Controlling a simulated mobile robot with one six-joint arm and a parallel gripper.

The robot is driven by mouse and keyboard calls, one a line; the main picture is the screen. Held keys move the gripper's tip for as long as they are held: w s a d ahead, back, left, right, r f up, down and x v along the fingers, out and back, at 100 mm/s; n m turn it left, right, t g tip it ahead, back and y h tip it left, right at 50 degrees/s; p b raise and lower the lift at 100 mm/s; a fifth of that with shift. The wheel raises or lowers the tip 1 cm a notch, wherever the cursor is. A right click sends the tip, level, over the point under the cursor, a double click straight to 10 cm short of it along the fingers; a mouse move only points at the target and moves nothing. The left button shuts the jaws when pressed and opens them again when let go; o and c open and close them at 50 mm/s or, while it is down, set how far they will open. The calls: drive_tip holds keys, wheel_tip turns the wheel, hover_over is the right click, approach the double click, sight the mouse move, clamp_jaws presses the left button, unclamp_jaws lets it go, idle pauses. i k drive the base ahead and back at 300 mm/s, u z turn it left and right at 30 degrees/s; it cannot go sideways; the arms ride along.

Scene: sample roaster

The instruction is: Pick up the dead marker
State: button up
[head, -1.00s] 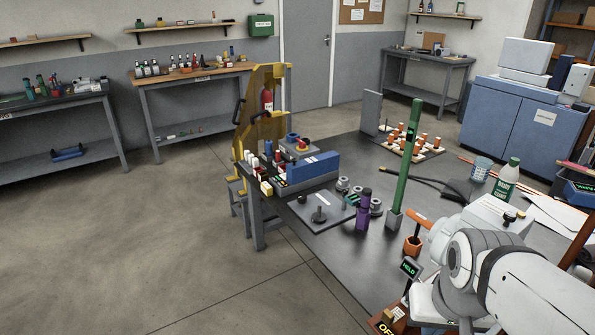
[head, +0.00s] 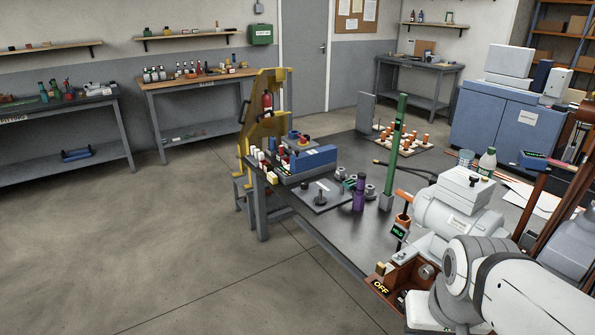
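I cannot pick out a dead marker for certain in the head view. A group of small red, white and dark upright pieces (head: 283,160) stands at the left end of the dark workbench (head: 318,233), too small to identify. A purple cylinder (head: 359,195) stands nearer the middle of that bench. My white arm fills the lower right corner, and its gripper is out of view.
A yellow frame (head: 262,120) stands behind the bench's left end. A green post (head: 397,140) rises from the bench. The floor (head: 150,250) on the left is open.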

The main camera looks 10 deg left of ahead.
sight(273, 178)
drive_tip(key=u, duration=0.55)
drive_tip(key=i, duration=1.15)
drive_tip(key=u, duration=0.85)
drive_tip(key=i, duration=1.85)
drive_tip(key=z, duration=0.15)
